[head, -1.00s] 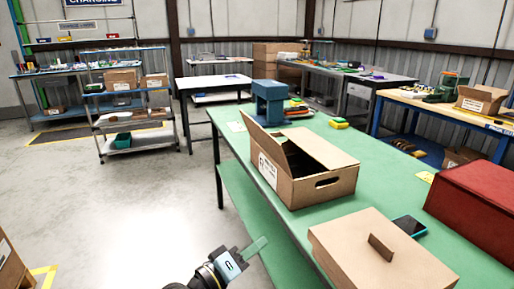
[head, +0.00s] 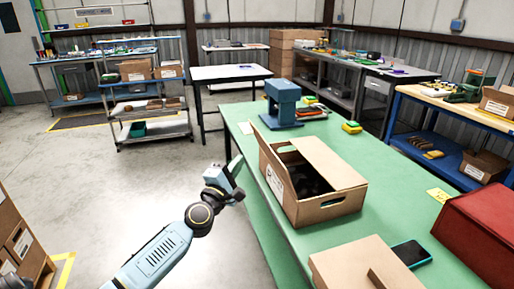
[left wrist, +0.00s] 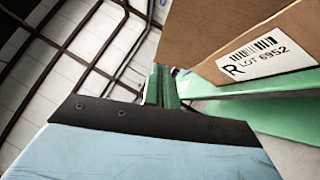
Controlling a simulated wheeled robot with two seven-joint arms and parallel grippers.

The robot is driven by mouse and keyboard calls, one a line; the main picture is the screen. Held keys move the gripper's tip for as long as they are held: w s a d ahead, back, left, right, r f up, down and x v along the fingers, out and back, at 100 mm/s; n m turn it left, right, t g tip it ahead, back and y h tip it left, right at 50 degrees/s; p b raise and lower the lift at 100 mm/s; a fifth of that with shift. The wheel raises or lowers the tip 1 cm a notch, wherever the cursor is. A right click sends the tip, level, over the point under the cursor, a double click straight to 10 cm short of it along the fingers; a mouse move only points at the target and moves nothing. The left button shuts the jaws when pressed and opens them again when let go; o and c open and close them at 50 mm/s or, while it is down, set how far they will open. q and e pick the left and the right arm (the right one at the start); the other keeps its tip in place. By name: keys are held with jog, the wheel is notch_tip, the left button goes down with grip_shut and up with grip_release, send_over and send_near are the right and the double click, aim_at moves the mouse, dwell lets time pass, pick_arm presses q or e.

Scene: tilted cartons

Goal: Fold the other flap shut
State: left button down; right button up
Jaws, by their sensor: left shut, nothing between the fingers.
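An open brown carton (head: 328,208) stands on the green table. Its left flap (head: 270,152) stands up and leans outward. Its right flap (head: 334,162) lies slanted inward over part of the opening, with dark contents visible in the gap. My left gripper (head: 236,163) is shut and empty, left of the carton beyond the table's near edge, apart from the flap. In the left wrist view its fingers (left wrist: 164,86) are together, and the carton's labelled side (left wrist: 240,45) reading "R LOT 6952" shows at the upper right. My right gripper is not in view.
A closed carton (head: 350,262) with a raised tab, a phone (head: 411,253) and a red box (head: 488,232) stand nearer on the table. A blue press-like device (head: 283,102) and a yellow-green block (head: 351,127) stand behind the carton.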

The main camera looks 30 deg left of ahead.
aim_at(263, 139)
pick_arm(q)
jog(key=shift+w+d+r, duration=0.35)
jog(key=shift+w+r, duration=0.05)
jog(key=shift+w, duration=0.8)
jog(key=shift+w+d+r, duration=0.35)
jog(key=shift+w+r, duration=0.1)
jog(key=shift+w, duration=0.75)
jog(key=shift+w+d+r, duration=0.35)
jog(key=shift+w+r, duration=0.05)
jog(key=shift+w, duration=0.8)
